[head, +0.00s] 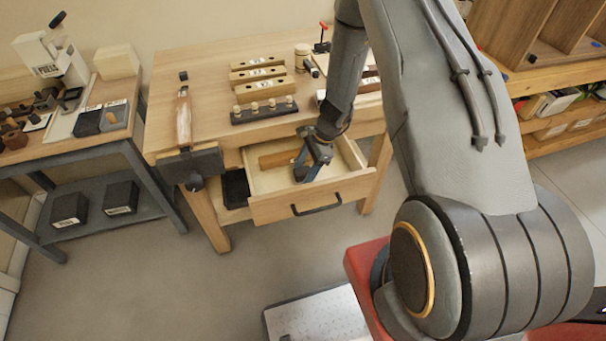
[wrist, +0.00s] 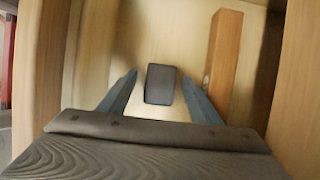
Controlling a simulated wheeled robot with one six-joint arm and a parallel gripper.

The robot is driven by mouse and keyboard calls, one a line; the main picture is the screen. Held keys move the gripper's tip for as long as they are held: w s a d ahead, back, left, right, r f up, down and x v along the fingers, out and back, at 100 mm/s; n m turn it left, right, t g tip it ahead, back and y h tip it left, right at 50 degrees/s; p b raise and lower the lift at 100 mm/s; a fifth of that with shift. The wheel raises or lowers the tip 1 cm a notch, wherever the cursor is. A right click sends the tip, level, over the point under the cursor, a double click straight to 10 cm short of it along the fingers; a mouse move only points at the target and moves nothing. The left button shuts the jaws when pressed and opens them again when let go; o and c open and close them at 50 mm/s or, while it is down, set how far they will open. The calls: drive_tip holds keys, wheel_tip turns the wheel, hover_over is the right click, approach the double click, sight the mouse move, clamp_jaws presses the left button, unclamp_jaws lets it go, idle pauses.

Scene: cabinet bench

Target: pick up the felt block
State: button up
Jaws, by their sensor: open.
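A small dark grey block, which looks like the felt block (wrist: 160,85), lies on the floor of the open drawer (head: 315,204). In the wrist view it sits between the two fingers of my gripper (wrist: 160,77), with a gap on each side. My gripper (head: 308,168) reaches down into the drawer and is open and empty. In the head view I cannot make out the grey block; my gripper seems to hide it.
An orange-brown wooden bar (wrist: 222,60) lies in the drawer close to the right finger; it also shows in the head view (head: 278,158). The drawer walls stand close around. The workbench top (head: 215,80) above holds several tools and wooden blocks.

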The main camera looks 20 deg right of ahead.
sight(303, 170)
drive_tip(key=c, duration=1.1)
drive_tip(key=shift+r, duration=0.1)
drive_tip(key=shift+c, duration=0.2)
wheel_tip(303, 170, up, 10)
drive_tip(key=shift+f+b, duration=0.1)
drive_tip(key=shift+b, duration=1.1)
